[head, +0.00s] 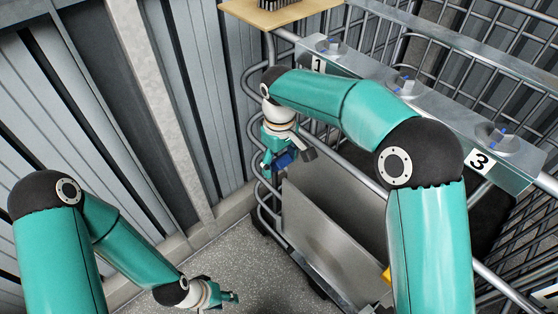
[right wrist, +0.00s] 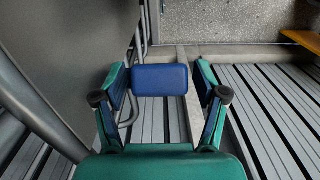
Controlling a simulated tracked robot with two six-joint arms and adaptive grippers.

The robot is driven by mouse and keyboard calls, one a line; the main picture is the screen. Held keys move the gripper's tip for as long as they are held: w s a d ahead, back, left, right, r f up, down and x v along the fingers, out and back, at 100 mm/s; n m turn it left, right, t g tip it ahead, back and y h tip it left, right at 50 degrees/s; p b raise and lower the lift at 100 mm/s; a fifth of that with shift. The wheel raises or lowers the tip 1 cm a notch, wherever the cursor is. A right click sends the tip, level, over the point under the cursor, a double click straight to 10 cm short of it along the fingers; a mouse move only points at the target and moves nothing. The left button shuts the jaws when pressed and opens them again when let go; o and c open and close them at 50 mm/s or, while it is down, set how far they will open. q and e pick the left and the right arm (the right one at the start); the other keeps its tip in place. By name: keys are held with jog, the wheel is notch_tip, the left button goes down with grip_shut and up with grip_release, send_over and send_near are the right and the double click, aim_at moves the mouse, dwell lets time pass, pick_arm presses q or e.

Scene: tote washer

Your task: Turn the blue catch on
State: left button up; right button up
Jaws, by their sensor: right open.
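My right gripper (head: 284,154) hangs by the left end of the tubular rack, below the label 1, and points down. In the right wrist view its two teal fingers with blue inner pads (right wrist: 160,88) are open. A plain blue block (right wrist: 160,80) with rounded corners shows between the fingertips, with a gap on each side. It looks like the blue catch, but its mount is hidden. Blue also shows at the gripper in the head view. My left gripper (head: 226,297) is low over the floor, away from the rack; its opening is too small to judge.
A metal rail (head: 440,125) carries grey knobs with blue marks, including one by label 1 (head: 332,46) and one by label 3 (head: 497,138). A grey panel (head: 335,235) leans below my right arm. A corrugated wall (head: 100,90) stands left; speckled floor (head: 245,255) lies open between.

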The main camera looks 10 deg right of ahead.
aim_at(285, 181)
grip_shut()
jog(key=shift+a, duration=0.15)
jog(key=f+t+y+b, duration=0.1)
jog(key=b, duration=0.4)
jog(key=s+d+t+y+b, duration=0.1)
jog(key=t+b, duration=0.1)
jog(key=b, duration=0.4)
jog(key=f+t+y+b, duration=0.1)
jog(key=t+b, duration=0.1)
jog(key=b, duration=0.4)
jog(key=shift+s+d+f+y, duration=0.2)
jog(key=shift+s+f+y, duration=0.1)
jog(key=shift+f, duration=0.05)
jog(key=shift+r+t+y+b, duration=0.15)
jog(key=shift+t+y+b, duration=0.15)
jog(key=shift+b, duration=0.6)
jog(key=shift+s, duration=0.1)
